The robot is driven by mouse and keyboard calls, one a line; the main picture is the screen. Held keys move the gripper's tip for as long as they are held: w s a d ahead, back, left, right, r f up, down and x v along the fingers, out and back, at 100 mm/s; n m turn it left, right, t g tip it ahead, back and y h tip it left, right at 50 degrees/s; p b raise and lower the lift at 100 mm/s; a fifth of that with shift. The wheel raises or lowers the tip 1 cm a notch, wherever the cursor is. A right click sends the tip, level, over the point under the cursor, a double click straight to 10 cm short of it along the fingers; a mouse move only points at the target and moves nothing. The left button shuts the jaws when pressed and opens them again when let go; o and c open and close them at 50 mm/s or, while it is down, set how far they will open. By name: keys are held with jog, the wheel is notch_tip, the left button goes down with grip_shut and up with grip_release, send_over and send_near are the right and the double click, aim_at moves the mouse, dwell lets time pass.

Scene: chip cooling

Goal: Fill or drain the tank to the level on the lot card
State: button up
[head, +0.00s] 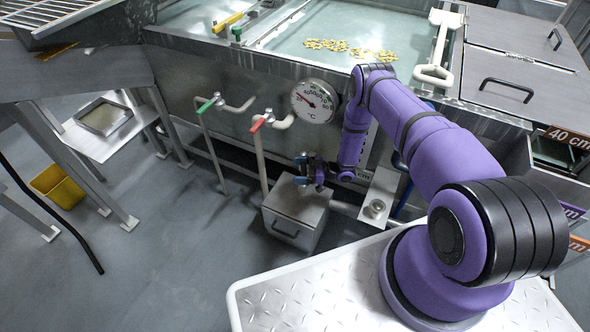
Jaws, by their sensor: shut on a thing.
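The steel tank (220,78) holds pale water with yellow chips (350,49) floating in it. A round dial (314,101) is on its front. Left of the dial, a green-handled valve (207,104) and a red-handled valve (262,122) sit on pipes. My gripper (309,171) is low in front of the tank, below the dial and right of the red-handled valve's pipe. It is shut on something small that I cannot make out. A card reading "40 cm" (568,137) is at the right; whether it is the lot card is unclear. The water depth cannot be read.
A steel box with a handle (297,210) stands on the floor just below my gripper. Lidded steel bins (520,60) are at the right. A table with a tray (104,117) and a yellow bin (58,186) are at the left. Open floor lies front left.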

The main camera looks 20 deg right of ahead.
aim_at(302, 170)
jog(key=shift+s+d+n+g+y, duration=0.3)
jog(key=shift+d+n+g, duration=0.3)
jog(key=shift+g, duration=0.4)
jog(key=shift+a, duration=0.1)
jog(key=o, duration=1)
jog(key=shift+w+r, duration=0.1)
jog(key=shift+r, duration=0.45)
notch_tip(302, 170, up, 2)
jog(key=shift+r, duration=0.15)
jog(key=s, duration=0.5)
jog(key=s+r, duration=0.1)
jog(key=s, duration=1)
jog(key=shift+a+r, duration=0.25)
jog(key=shift+r, duration=0.05)
